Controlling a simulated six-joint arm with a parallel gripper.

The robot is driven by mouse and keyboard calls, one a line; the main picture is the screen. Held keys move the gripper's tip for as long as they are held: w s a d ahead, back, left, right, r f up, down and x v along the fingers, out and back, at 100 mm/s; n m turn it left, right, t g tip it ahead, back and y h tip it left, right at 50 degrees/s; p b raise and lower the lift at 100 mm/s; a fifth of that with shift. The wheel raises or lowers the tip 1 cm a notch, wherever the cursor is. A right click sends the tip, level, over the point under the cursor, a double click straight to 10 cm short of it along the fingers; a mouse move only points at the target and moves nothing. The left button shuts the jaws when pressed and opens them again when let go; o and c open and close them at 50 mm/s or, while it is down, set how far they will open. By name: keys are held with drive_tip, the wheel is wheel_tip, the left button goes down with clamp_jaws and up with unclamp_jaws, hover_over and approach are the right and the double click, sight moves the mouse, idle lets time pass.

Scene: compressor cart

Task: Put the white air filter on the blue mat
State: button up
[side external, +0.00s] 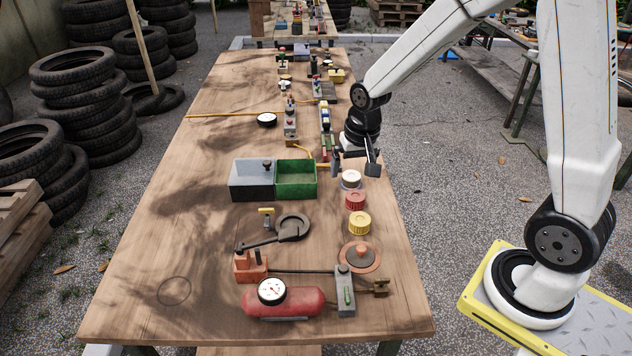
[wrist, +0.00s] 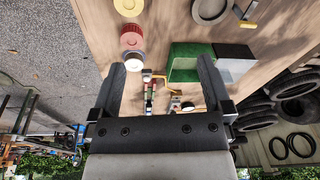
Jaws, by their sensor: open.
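The white air filter (side external: 351,177) is a short round piece near the right edge of the wooden table, behind a red cap (side external: 355,200) and a yellow cap (side external: 359,222). It also shows in the wrist view (wrist: 131,61), left of centre and near the left finger. A pale bluish round rim (side external: 351,187) shows under it; I cannot tell whether this is the blue mat or part of the filter. No other blue mat is clear on the table. My gripper (side external: 354,163) is open and empty, just behind the filter; the wrist view also shows its spread fingers (wrist: 161,72).
A green bin (side external: 296,194) joined to a grey bin stands left of the filter. Valve blocks (side external: 291,126) stand behind. A red tank with a gauge (side external: 284,303) and a grey ring (side external: 293,226) lie in front. The table's left front is clear.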

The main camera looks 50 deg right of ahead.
drive_tip(key=s+a+n, duration=0.5)
drive_tip(key=s+n, duration=0.1)
drive_tip(key=s, duration=0.4)
drive_tip(key=shift+s+a+t, duration=0.15)
drive_tip(key=shift+s+t, duration=0.05)
drive_tip(key=shift+t, duration=0.2)
